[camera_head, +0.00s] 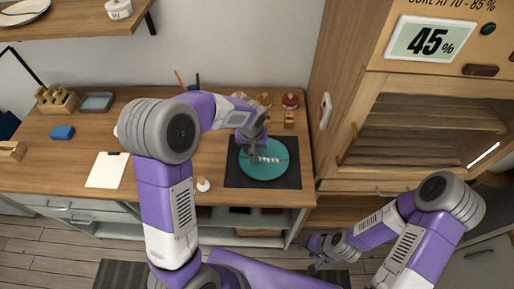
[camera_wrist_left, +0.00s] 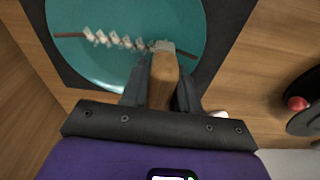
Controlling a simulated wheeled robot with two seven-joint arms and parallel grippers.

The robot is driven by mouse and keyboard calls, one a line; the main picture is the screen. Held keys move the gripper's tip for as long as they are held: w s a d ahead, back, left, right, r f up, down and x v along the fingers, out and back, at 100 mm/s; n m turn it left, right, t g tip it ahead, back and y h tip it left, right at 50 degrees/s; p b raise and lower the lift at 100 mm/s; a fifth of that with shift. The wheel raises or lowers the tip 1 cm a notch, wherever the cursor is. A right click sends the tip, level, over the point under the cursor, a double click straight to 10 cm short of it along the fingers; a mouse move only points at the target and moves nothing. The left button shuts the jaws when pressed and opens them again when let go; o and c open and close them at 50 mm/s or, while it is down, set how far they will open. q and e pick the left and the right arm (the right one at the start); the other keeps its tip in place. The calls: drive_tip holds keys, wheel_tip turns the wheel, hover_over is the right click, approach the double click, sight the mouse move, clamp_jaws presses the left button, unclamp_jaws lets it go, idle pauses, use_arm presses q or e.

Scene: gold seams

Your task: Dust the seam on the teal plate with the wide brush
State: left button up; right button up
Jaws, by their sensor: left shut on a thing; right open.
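The teal plate (camera_head: 264,170) lies on a dark mat (camera_head: 235,178) near the counter's right end. A brown seam line crosses it, with several whitish pieces along its middle. My left gripper (camera_head: 253,156) is over the plate, shut on the wide brush. In the left wrist view, the brush (camera_wrist_left: 163,78) has a wooden handle between the fingers, and its pale tip is at the seam beside the whitish pieces. I cannot tell whether the tip touches the plate (camera_wrist_left: 110,70). My right gripper (camera_head: 316,250) is open and empty, low in front of the counter.
Small items, one red-topped (camera_head: 290,101), stand behind the plate.

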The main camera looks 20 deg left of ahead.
use_arm(q)
drive_tip(key=shift+f+b, duration=0.8)
drive_tip(key=shift+f, duration=0.05)
drive_tip(key=shift+s+d, duration=0.1)
drive_tip(key=shift+s, duration=0.05)
